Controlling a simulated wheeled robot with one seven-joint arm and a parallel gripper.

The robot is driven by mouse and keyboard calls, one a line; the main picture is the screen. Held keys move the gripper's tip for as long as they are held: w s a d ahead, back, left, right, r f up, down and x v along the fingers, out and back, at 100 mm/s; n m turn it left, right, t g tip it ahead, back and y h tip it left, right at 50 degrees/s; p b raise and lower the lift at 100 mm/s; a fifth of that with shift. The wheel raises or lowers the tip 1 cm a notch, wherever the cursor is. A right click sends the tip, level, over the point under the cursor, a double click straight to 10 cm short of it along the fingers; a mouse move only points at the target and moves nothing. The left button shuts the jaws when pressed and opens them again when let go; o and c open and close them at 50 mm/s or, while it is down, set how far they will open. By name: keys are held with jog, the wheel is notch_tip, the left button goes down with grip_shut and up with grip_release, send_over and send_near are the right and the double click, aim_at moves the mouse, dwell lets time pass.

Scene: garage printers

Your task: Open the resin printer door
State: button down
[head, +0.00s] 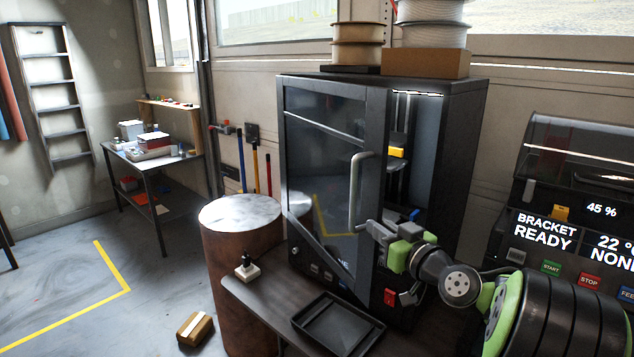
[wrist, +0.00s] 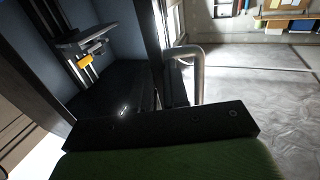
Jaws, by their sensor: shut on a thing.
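The resin printer (head: 455,130) is a tall black cabinet on the bench. Its dark glass door (head: 325,150) stands partly open, swung to the left, with the lit interior showing at the right. The grey bar handle (head: 354,185) is upright on the door's right edge. My gripper (head: 366,229) is shut on the lower part of the handle. In the wrist view the handle (wrist: 199,75) rises beyond the black finger (wrist: 160,130), which hides the grip itself. A yellow part (head: 396,152) shows inside the cabinet, also in the wrist view (wrist: 91,61).
A black tray (head: 338,325) and a small stamp-like object (head: 247,268) lie on the bench (head: 265,300). A rusty drum (head: 238,260) stands to the left. Another machine (head: 580,190) with a lit display is at the right. Spools and a box (head: 425,63) sit on the cabinet.

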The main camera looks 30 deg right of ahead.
jog(key=w+a+m+h+p, duration=0.1)
jog(key=a+h, duration=0.3)
jog(key=a, duration=0.8)
jog(key=shift+w+a+r+m+p, duration=0.2)
jog(key=shift+w+m+p, duration=0.2)
jog(key=shift+m+p, duration=0.35)
jog(key=c, duration=1)
grip_release()
jog(key=shift+f+g, duration=0.1)
jog(key=shift+g, duration=0.2)
jog(key=shift+c, duration=0.2)
jog(key=shift+f, duration=0.1)
